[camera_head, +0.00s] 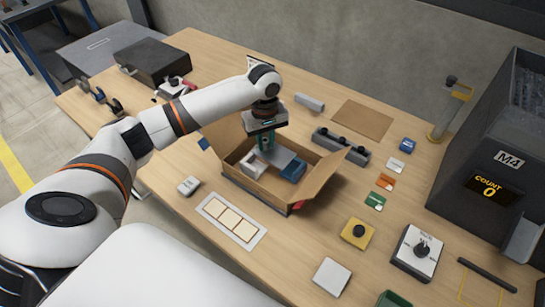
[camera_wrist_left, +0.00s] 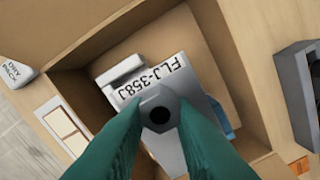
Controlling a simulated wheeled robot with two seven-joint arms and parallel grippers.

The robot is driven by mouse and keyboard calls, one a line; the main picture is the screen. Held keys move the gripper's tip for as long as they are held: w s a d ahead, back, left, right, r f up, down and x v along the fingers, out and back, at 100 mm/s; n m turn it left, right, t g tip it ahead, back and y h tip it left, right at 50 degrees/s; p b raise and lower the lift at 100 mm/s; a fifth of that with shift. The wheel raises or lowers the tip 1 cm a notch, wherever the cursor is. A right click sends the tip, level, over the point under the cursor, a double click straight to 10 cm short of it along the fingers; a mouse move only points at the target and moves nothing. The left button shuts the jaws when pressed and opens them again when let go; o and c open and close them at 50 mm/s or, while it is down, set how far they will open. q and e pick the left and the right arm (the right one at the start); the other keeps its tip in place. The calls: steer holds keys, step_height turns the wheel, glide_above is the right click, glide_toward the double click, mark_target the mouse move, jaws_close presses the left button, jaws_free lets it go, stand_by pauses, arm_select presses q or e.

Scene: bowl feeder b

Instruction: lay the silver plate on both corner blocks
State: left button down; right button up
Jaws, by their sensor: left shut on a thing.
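The silver plate (camera_head: 281,154) is inside an open cardboard box (camera_head: 262,190). My left gripper (camera_head: 264,150) points down into the box. In the left wrist view its teal fingers (camera_wrist_left: 160,118) are shut on a grey hexagonal post with a dark hole, which stands up from the plate (camera_wrist_left: 175,143). A white corner block (camera_head: 254,164) is at the left of the box and a blue one (camera_head: 293,170) at the right. The blue block shows partly beside the plate in the wrist view (camera_wrist_left: 229,120). I cannot tell whether the plate touches either block.
The box flaps are open; the right flap (camera_head: 322,174) sticks out over the table. A black-knobbed grey rail (camera_head: 341,147) stands behind it. A white tray of cream squares (camera_head: 231,221) lies in front. A dark machine (camera_head: 490,160) stands at the right.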

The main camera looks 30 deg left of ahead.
mark_target(264, 143)
arm_select(q)
steer(key=f, duration=0.3)
steer(key=shift+s, duration=0.35)
steer(key=f, duration=0.3)
steer(key=shift+w+f+p, duration=0.2)
steer(key=shift+p, duration=0.1)
steer(key=shift+f, duration=0.1)
arm_select(e)
steer(key=shift+s+a+r, duration=0.2)
steer(key=shift+s+r, duration=0.15)
steer(key=shift+s, duration=0.25)
arm_select(q)
steer(key=c, duration=1.3)
jaws_free()
steer(key=shift+f, duration=0.15)
steer(key=shift+c, duration=0.2)
steer(key=shift+o, duration=0.4)
arm_select(e)
steer(key=shift+s+d, duration=0.1)
arm_select(q)
step_height(264, 143, up, 12)
steer(key=shift+r+b, duration=0.2)
steer(key=shift+b, duration=0.2)
arm_select(e)
steer(key=shift+s+f, duration=0.1)
steer(key=shift+f, duration=0.3)
